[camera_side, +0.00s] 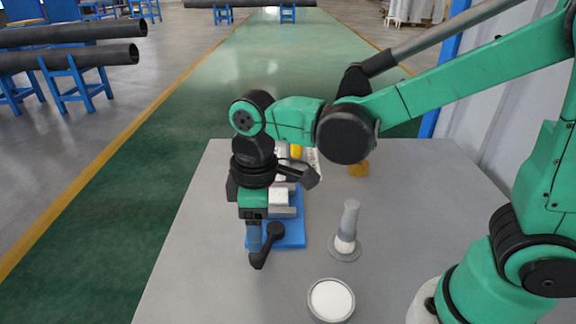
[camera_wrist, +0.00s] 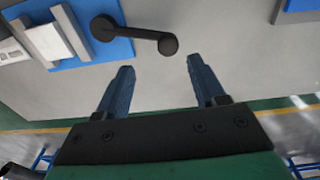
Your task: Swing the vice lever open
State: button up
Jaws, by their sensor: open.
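The vice has a blue base (camera_side: 292,234) with pale grey jaws and sits on the grey table; its blue base also shows at the top left of the wrist view (camera_wrist: 118,48). The black vice lever (camera_wrist: 135,32) runs from a round hub over the blue base to a round knob beyond the base's edge. In the side view the lever (camera_side: 268,246) shows at the vice's front. My gripper (camera_wrist: 160,65) is open and empty, its two blue fingers pointing toward the lever, with the knob just beyond the gap. In the side view my gripper (camera_side: 254,238) overlaps the lever; contact cannot be told.
On the table (camera_side: 420,190), a grey upright flanged part (camera_side: 348,225) stands right of the vice. A round dish with white contents (camera_side: 331,299) is near the front. An orange item (camera_side: 358,169) lies behind. The table's left edge is close to the vice.

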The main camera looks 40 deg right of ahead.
aim_at(254, 254)
jog(key=shift+a+f+n+g, duration=0.3)
jog(key=shift+a+f+n, duration=0.1)
jog(key=shift+a+f, duration=0.15)
jog(key=shift+f, duration=2.7)
grip_shut()
